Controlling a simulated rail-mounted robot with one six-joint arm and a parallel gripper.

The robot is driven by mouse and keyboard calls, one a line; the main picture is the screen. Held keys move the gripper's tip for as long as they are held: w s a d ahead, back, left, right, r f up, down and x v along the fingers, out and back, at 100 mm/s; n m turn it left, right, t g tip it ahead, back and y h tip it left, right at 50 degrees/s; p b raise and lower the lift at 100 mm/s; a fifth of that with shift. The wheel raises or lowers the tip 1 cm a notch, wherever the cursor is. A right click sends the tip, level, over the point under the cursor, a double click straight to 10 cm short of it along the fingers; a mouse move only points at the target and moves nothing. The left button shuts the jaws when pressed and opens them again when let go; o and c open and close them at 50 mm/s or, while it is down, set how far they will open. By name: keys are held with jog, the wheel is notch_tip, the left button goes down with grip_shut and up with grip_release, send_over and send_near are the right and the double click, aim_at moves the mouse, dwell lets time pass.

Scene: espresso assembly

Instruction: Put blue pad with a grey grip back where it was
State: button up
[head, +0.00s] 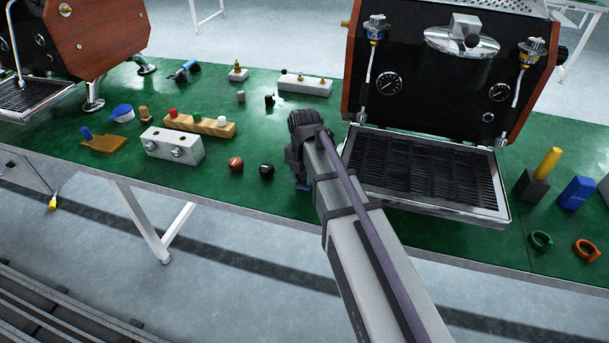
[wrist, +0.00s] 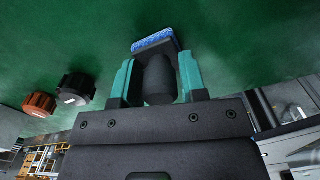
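The blue pad with a grey grip (wrist: 154,40) is between the two teal fingers of my gripper (wrist: 157,64) in the wrist view. Its dark grip points toward the palm and its blue face points away. The fingers meet the sides of its dark body, so my gripper looks shut on it. In the head view, a bit of the blue pad (head: 303,187) shows below my gripper (head: 298,172), over the green table left of the espresso machine's drip tray. My arm hides most of it there. Whether it touches the table cannot be told.
The espresso machine's drip tray (head: 430,172) is close on the right. A black knob (head: 266,171) and a brown knob (head: 236,164) lie to the left, also seen in the wrist view. A metal block (head: 172,146) and wooden holder (head: 200,125) stand farther left.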

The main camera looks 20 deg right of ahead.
jog(key=shift+o, duration=1.1)
notch_tip(320, 180, up, 13)
jog(key=p, duration=1.3)
jog(key=s+m, duration=1.5)
jog(key=m, duration=1.1)
jog(key=shift+s+f+m+b, duration=0.15)
jog(key=shift+f+m+b, duration=0.2)
jog(key=shift+m, duration=0.05)
notch_tip(320, 180, up, 10)
jog(key=p, duration=1)
jog(key=shift+r, duration=0.2)
